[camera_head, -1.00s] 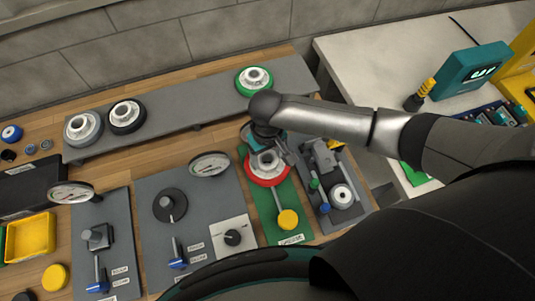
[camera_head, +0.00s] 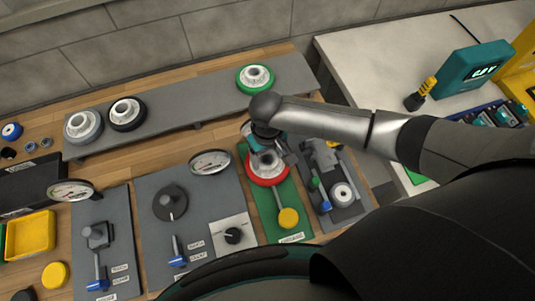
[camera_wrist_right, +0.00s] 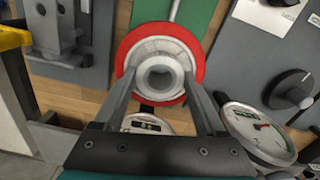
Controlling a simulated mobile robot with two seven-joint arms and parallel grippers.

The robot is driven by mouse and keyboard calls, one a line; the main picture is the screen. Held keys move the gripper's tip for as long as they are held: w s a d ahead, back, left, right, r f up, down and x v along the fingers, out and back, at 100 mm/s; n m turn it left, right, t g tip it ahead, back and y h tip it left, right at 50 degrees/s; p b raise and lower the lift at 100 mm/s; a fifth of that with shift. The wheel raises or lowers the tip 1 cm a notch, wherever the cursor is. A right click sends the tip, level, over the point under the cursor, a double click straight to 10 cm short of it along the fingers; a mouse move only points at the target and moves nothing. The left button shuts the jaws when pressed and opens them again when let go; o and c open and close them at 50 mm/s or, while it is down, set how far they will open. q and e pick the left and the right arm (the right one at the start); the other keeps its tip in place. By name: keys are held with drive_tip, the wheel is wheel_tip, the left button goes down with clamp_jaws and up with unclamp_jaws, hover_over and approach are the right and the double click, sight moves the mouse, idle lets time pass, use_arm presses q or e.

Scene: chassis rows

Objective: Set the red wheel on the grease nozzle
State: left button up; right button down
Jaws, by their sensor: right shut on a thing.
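The red wheel (camera_head: 268,183), a red ring with a pale grey hub, is over the green board (camera_head: 294,227) in the head view. It also shows in the right wrist view (camera_wrist_right: 190,43). My right gripper (camera_head: 264,150) is shut on its hub, with one finger on each side in the right wrist view (camera_wrist_right: 160,82). My left gripper is not in view.
A grey shelf (camera_head: 193,107) behind carries a green wheel (camera_head: 241,88), a black wheel (camera_head: 113,121) and a grey wheel (camera_head: 72,134). A gauge (camera_head: 210,162) stands close left of the red wheel. A grey clamp fixture (camera_head: 345,213) is close right.

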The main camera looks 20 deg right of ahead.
drive_tip(key=shift+f+b, duration=0.45)
drive_tip(key=shift+f, duration=0.5)
unclamp_jaws()
wheel_tip(320, 180, up, 15)
drive_tip(key=p, duration=0.2)
drive_tip(key=shift+r+p, duration=0.15)
drive_tip(key=shift+p, duration=0.15)
idle(0.4)
